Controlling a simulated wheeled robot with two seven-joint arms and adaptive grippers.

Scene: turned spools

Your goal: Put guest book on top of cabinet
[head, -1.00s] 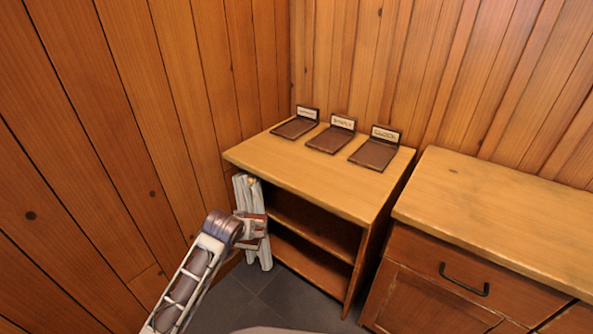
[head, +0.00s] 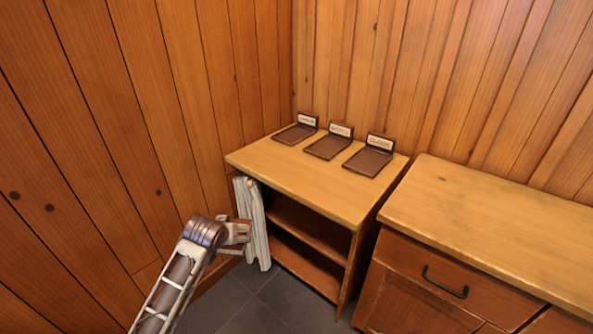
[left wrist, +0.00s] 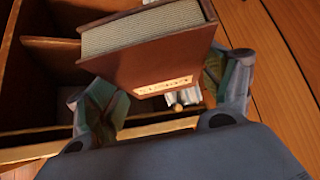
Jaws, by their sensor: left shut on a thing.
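The guest book is a thick brown-covered book (left wrist: 150,50) with pale page edges and a small cream label, whose lettering I cannot read. In the left wrist view it sits between the two fingers of my left gripper (left wrist: 162,92), which is shut on it. In the head view my left gripper (head: 240,232) is at the left front of the cabinet (head: 262,163), below its top; the book is hard to make out there. The cabinet is low and wooden with open shelves. My right gripper is not in view.
Three brown trays (head: 368,163) with label cards stand along the back of the cabinet top; its front part is bare. A whitish striped cloth (head: 256,225) hangs at the cabinet's left side. A drawer unit (head: 490,220) stands to the right. Plank walls close the corner.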

